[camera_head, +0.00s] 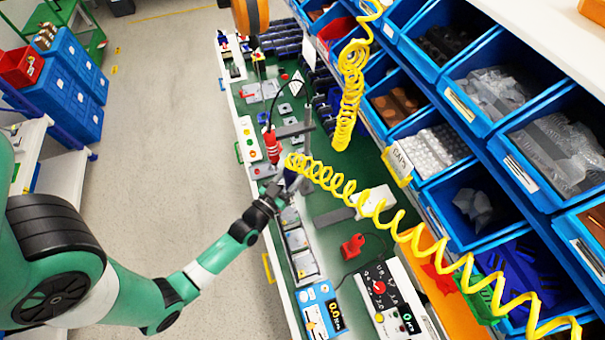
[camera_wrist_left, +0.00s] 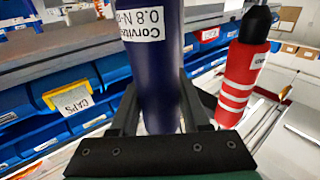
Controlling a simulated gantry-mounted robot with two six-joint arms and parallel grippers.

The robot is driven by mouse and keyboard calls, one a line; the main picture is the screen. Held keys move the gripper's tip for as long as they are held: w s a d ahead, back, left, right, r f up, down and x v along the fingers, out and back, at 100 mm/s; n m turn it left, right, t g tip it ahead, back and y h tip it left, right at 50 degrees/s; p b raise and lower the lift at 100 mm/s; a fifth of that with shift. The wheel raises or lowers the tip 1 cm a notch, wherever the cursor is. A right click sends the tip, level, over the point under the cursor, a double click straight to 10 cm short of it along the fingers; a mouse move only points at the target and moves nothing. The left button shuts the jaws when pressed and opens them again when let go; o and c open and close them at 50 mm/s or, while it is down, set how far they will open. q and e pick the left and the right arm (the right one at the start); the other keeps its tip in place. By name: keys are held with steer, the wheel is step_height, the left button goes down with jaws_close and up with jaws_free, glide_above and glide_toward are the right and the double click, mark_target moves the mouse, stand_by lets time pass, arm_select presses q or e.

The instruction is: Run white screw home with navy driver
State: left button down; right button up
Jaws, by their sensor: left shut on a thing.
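My left gripper (camera_head: 282,190) is shut on the navy driver (camera_head: 291,176). In the left wrist view the navy driver (camera_wrist_left: 152,60) is a thick dark-blue cylinder with a white label, between the two fingers (camera_wrist_left: 160,112). A yellow coiled cord (camera_head: 325,176) runs close to it in the head view; the join is too small to make out. The driver's tip is hidden in both views. I cannot pick out the white screw in either view. My right gripper is not in view.
A red driver (camera_head: 272,146) with white bands is close by; it also shows in the left wrist view (camera_wrist_left: 238,80). Grey trays (camera_head: 301,250), a blue display box (camera_head: 320,310) and a dial box (camera_head: 392,300) lie along the bench. Blue bins (camera_head: 500,75) line the right side.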

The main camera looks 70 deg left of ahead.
arm_select(q)
step_height(320, 180, down, 5)
steer(key=b, duration=0.4)
steer(key=shift+r, duration=0.2)
steer(key=c, duration=1.1)
jaws_free()
jaws_close()
